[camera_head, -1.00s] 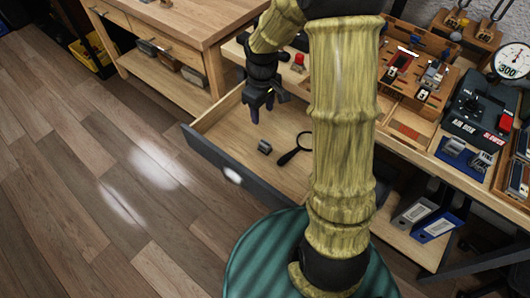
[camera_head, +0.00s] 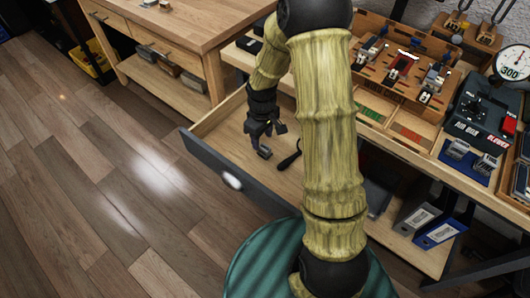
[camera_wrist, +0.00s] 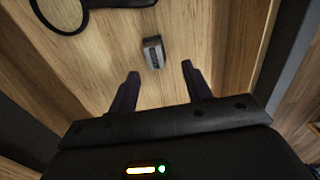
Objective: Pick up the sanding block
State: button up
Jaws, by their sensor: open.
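The sanding block is a small grey block (camera_head: 264,153) lying on the wooden floor of the open drawer. In the wrist view the block (camera_wrist: 153,52) lies ahead of the fingertips, about midway between their lines. My gripper (camera_head: 262,144) is low in the drawer, just above and beside the block in the head view. In the wrist view my gripper (camera_wrist: 160,70) has its two dark fingers spread apart with nothing between them. A gap shows between the fingertips and the block.
A black magnifying glass (camera_wrist: 62,12) lies beside the block; its handle (camera_head: 289,158) shows in the head view. The drawer's dark front (camera_head: 225,170) and wooden side walls surround the space. The workbench top with tools (camera_head: 400,65) stands behind. Bare drawer floor lies around the block.

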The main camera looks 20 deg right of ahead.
aim_at(265, 147)
jog(key=shift+d+f, duration=0.1)
jog(key=shift+f, duration=0.6)
jog(key=shift+w+d+f+b, duration=0.1)
jog(key=shift+f+b, duration=0.1)
jog(key=shift+f, duration=0.7)
jog(key=shift+d+f+b, duration=0.1)
jog(key=shift+f+b, duration=0.05)
jog(key=shift+f, duration=0.7)
jog(key=shift+w+d+f+b, duration=0.1)
jog(key=shift+f+b, duration=0.1)
jog(key=shift+f, duration=0.7)
grip_shut()
jog(key=shift+r, duration=0.2)
notch_tip(265, 147, up, 10)
jog(key=shift+f+p, duration=0.15)
jog(key=shift+p, duration=0.85)
